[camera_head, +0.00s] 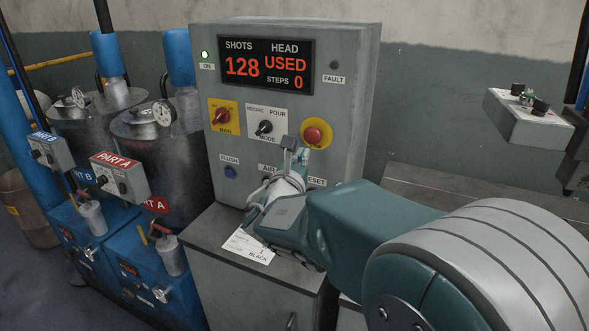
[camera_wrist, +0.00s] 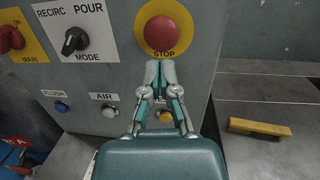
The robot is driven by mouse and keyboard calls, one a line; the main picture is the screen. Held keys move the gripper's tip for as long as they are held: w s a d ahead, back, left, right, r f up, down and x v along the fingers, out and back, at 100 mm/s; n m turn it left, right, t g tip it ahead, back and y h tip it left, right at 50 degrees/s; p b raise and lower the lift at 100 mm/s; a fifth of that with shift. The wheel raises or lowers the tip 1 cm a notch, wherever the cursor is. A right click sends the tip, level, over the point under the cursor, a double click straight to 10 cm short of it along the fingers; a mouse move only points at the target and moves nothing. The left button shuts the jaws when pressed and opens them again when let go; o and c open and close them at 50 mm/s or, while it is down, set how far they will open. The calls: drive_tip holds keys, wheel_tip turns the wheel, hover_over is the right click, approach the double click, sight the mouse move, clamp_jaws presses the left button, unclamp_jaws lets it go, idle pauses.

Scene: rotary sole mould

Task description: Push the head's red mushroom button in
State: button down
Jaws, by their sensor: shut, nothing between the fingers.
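The red mushroom button (camera_head: 312,135) sits on a yellow round plate on the right of the grey control box's front. In the wrist view the button (camera_wrist: 161,33) is near the top, above the word STOP. My gripper (camera_wrist: 161,66) is shut and empty, its fingertips just below the button in that view. In the head view my gripper (camera_head: 296,148) is in front of the panel, just below and left of the button. I cannot tell whether the fingertips touch the panel. The button's face is not covered.
The control box (camera_head: 375,75) also carries a red main switch (camera_head: 222,116), a mode knob (camera_head: 264,127) and a blue flush button (camera_head: 230,172). In the wrist view a yellow reset button (camera_wrist: 165,116) shows between my fingers. A yellow bar (camera_wrist: 259,127) lies at right.

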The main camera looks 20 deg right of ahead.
sight(311, 138)
drive_tip(key=shift+x, duration=2.45)
drive_tip(key=shift+w+d, duration=0.1)
